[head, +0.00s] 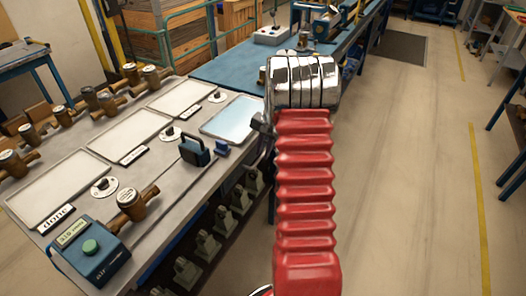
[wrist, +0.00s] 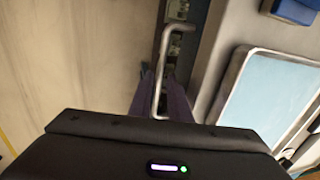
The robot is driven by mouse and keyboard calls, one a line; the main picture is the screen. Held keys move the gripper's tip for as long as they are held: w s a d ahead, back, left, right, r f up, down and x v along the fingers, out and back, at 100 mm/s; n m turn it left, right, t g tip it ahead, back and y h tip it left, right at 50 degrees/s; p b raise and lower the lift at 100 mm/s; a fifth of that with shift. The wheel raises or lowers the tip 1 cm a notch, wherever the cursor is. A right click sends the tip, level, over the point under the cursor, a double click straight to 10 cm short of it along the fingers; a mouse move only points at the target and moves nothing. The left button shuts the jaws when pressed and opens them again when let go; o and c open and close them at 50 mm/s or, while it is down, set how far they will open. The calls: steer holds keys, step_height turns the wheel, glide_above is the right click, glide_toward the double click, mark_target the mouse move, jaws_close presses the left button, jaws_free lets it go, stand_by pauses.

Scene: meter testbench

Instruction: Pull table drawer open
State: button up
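A bent metal handle bar (wrist: 166,48) runs along the table's side in the wrist view. My gripper (wrist: 160,78) has its two dark fingers on either side of the bar's lower part. The gap between fingers and bar looks very small, and I cannot tell whether they touch it. In the head view, my red arm covers most of the gripper and the drawer front. A grey bar (head: 265,154) shows beside the arm at the table's right edge. I cannot make out the drawer's outline or any opening.
The table top (head: 165,190) carries white trays, brass meters (head: 131,203), a blue device with a green button (head: 90,248) and a light-blue panel (head: 232,117). Several grey-green fittings (head: 207,245) stand on a lower shelf. The floor (head: 410,180) on the right is clear.

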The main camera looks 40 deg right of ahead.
steer(key=shift+c, duration=0.4)
jaws_close()
